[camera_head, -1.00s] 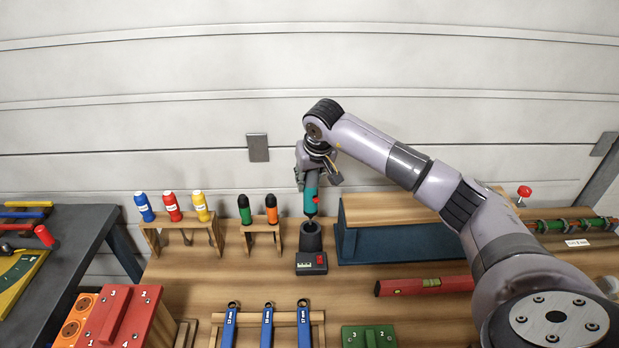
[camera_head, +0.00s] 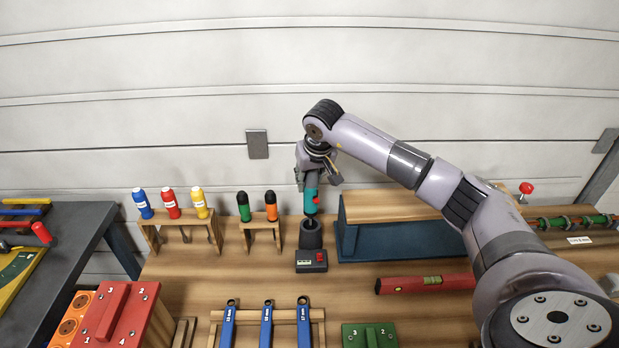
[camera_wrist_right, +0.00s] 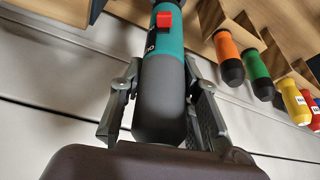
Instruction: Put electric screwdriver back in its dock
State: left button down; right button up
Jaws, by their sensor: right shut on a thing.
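The electric screwdriver (camera_head: 311,201) is teal and dark grey with a red button, and stands upright, nose down. It also shows in the right wrist view (camera_wrist_right: 165,75), between the two fingers. My right gripper (camera_head: 307,180) is shut on its upper body. The dock (camera_head: 311,262) is a dark block with a round cup and a red button on its base, on the wooden bench. The screwdriver's lower end is at the cup's mouth; how deep it sits inside is hidden. My left gripper is not in view.
Left of the dock, wooden racks hold orange and green screwdrivers (camera_head: 271,207) and several coloured-handled ones (camera_head: 171,204). A blue-and-wood stand (camera_head: 400,243) is close on the right. A red level (camera_head: 425,284) and blue wrenches (camera_head: 266,325) lie in front.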

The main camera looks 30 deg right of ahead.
aim_at(309, 206)
jog(key=shift+f+b, duration=1.2)
jog(key=shift+f, duration=0.65)
jog(key=shift+f+b, duration=1.2)
jog(key=shift+f, duration=0.3)
jog(key=shift+w+f+b, duration=0.1)
jog(key=shift+f+b, duration=0.65)
jog(key=shift+f, duration=0.1)
jog(key=shift+f+b, duration=0.45)
jog(key=shift+f, duration=0.05)
jog(key=o, duration=1.3)
jog(key=shift+o, duration=0.4)
jog(key=shift+f, duration=0.15)
